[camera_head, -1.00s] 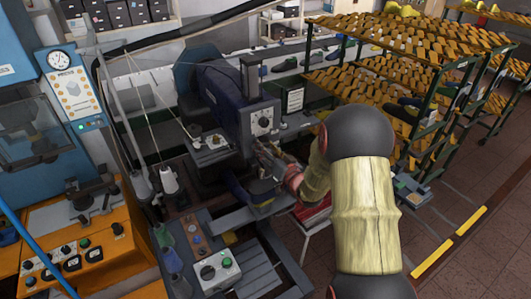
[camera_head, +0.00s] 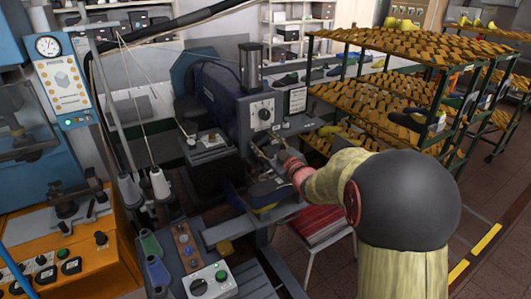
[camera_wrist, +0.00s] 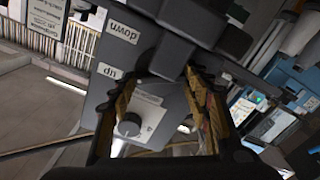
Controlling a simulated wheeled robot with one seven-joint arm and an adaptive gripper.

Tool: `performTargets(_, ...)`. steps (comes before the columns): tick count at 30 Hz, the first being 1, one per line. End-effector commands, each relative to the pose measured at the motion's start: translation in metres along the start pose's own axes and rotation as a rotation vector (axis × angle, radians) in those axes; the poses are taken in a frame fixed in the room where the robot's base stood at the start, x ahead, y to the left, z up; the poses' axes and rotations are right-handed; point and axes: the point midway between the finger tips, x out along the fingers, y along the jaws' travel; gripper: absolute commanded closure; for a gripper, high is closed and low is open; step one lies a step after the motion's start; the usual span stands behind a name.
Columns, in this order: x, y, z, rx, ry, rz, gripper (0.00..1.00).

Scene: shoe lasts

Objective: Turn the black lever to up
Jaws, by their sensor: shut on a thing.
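The black lever (camera_wrist: 168,58) shows in the wrist view as a dark bar across the far end of my fingers, against the grey machine panel (camera_wrist: 88,108). My gripper (camera_wrist: 160,88) is shut on it, one finger at each side. Labels reading "down" (camera_wrist: 120,31) and "UP" (camera_wrist: 109,71) are on the panel beside it, upside down in this view. In the head view my gripper (camera_head: 263,149) is at the front of the dark blue machine (camera_head: 220,95), below its dial. The lever is too small and covered to make out there.
A round dial (camera_wrist: 129,126) shows between my fingers. Orange racks with shoe lasts (camera_head: 400,85) stand at the right. An orange control bench (camera_head: 75,250) stands at the left. A button box (camera_head: 210,283) and thread cones (camera_head: 160,185) stand in front of the machine.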

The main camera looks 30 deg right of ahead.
Motion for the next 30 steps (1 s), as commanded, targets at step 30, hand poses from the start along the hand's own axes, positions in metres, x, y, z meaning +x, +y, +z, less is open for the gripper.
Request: performTargets(30,0.0002,-0.0006,-0.0006,-0.141,0.001,-0.001,0.44)
